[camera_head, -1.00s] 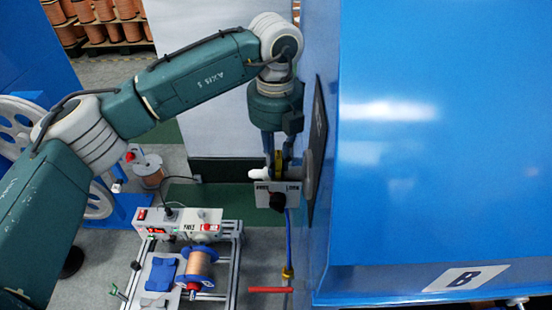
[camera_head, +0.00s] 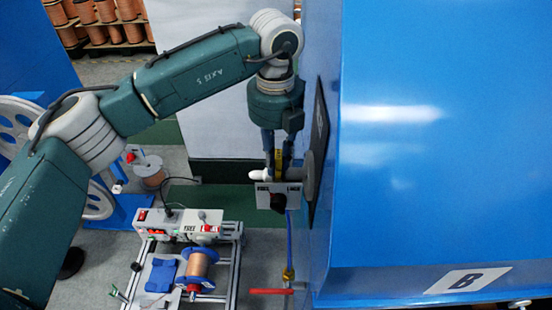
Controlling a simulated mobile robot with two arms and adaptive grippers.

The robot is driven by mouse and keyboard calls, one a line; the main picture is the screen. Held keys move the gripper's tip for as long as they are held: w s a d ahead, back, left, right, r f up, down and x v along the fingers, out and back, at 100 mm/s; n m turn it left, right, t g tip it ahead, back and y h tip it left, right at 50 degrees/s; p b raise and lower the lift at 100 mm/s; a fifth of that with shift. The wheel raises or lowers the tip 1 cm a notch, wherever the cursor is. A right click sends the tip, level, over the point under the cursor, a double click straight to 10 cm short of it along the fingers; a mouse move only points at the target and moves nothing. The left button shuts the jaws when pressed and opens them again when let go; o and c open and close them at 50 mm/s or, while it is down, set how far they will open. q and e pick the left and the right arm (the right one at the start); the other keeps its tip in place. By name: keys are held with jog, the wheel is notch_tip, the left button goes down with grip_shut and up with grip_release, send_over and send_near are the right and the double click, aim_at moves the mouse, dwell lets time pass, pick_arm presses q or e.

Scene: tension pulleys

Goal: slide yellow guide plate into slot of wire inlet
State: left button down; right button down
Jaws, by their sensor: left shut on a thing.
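My left gripper (camera_head: 278,150) points down beside the blue cabinet's side wall. It is shut on the narrow yellow guide plate (camera_head: 278,158), which stands upright between the fingertips. Just below is the wire inlet, with a white rounded nose (camera_head: 260,175) on the left and a grey round part (camera_head: 309,176) against the cabinet side. The plate's lower end is at the inlet; its slot is too small and covered to tell how deep the plate sits. A light panel (camera_head: 265,195) marked FREE and LOCK, with a black knob (camera_head: 278,202), hangs below. My right gripper is out of view.
The large blue cabinet (camera_head: 430,200) marked B fills the right side. A blue hose with a brass fitting (camera_head: 288,274) and red lever (camera_head: 270,291) hangs below the panel. A bench frame with a copper spool (camera_head: 198,264) stands lower left.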

pick_arm(q)
jog(key=c, duration=1.5)
grip_release()
notch_tip(320, 180, up, 12)
jog(key=shift+r, duration=0.1)
